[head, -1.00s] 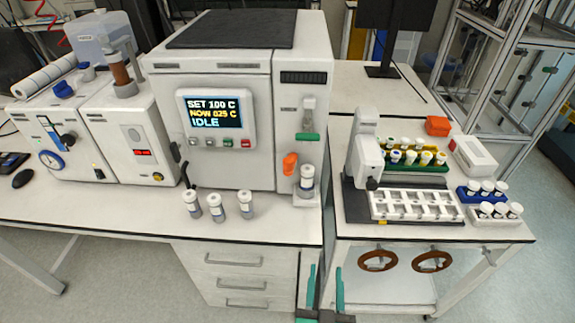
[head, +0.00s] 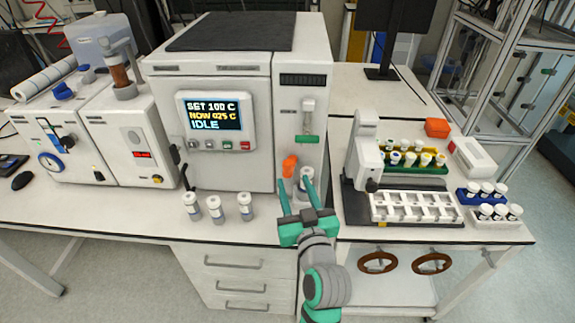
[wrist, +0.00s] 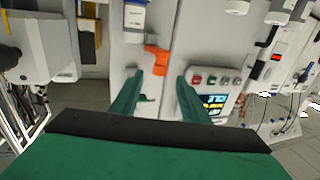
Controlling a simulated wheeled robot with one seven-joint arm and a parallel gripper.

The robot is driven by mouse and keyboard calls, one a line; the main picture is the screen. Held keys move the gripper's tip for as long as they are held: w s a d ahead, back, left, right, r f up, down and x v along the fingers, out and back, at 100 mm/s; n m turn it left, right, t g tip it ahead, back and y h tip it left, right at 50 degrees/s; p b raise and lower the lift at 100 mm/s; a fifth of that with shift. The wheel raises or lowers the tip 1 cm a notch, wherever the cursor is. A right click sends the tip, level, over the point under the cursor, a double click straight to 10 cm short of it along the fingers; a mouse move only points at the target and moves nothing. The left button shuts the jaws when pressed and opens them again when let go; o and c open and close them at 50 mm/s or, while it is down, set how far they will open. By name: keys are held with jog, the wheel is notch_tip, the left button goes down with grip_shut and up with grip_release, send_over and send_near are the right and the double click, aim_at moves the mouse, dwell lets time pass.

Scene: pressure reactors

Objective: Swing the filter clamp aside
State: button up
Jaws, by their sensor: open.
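The orange filter clamp (head: 289,166) is on the lower front of the right-hand column of the reactor cabinet. It shows in the wrist view (wrist: 157,58) just beyond and between my fingertips. A white-capped vial (head: 306,174) stands right beside the clamp, and its lower part is partly hidden by my finger. My gripper (head: 294,184) has green fingers spread apart in front of the clamp and vial. In the wrist view my gripper (wrist: 159,78) is open, with nothing seen held between the fingers. Whether a finger touches the clamp cannot be told.
Several capped vials (head: 217,208) stand along the bench edge left of my gripper. A green handle (head: 307,139) sits above the clamp. A display panel (head: 215,115) reads IDLE. A side table to the right holds a white rack (head: 415,207) and vial trays.

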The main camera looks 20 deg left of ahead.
aim_at(289, 169)
jog(key=x, duration=0.8)
jog(key=shift+w, duration=0.2)
grip_shut()
